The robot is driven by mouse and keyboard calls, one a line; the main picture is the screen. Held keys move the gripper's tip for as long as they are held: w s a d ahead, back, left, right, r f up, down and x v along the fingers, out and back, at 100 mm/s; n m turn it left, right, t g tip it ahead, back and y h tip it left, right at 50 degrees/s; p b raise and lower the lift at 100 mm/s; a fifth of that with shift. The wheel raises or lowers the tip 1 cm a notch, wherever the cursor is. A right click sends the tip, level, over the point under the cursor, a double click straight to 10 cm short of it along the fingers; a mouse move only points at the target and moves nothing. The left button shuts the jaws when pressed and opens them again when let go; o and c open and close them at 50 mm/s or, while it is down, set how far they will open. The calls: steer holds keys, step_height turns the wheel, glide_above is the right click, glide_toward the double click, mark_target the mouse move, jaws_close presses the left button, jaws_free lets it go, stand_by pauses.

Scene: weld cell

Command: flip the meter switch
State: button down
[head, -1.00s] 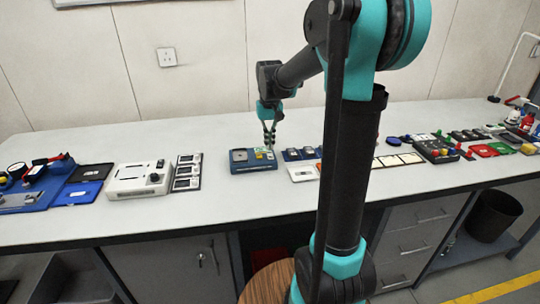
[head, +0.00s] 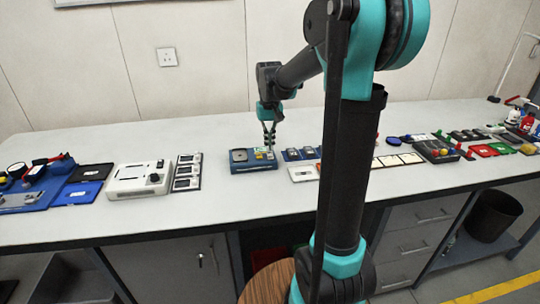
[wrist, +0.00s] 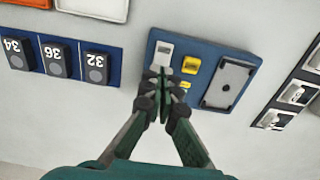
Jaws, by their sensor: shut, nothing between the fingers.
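A blue box-shaped device (head: 238,168), which looks like the meter, lies on the bench in the head view. In the wrist view the blue device (wrist: 215,53) has a grey rectangular plate at right, a yellow block (wrist: 190,65) in the middle and a pale rocker-like part (wrist: 163,50) at left. Which part is the switch I cannot tell for sure. My gripper (wrist: 158,90) is shut and empty, its tips over the device's left end, close to the pale part and hiding what lies beneath. Contact cannot be told. In the head view my gripper (head: 269,143) points down at the device's right end.
A white device (head: 140,179) and a dark strip with pale modules (head: 187,172) stand to the left. A blue panel with numbered dark blocks (wrist: 75,60) lies beside the device in the wrist view. Bare bench (head: 230,200) lies in front.

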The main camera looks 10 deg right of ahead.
mark_target(270, 153)
steer(key=shift+f, duration=0.85)
stand_by(0.5)
steer(key=shift+r, duration=3.5)
steer(key=shift+s, duration=0.15)
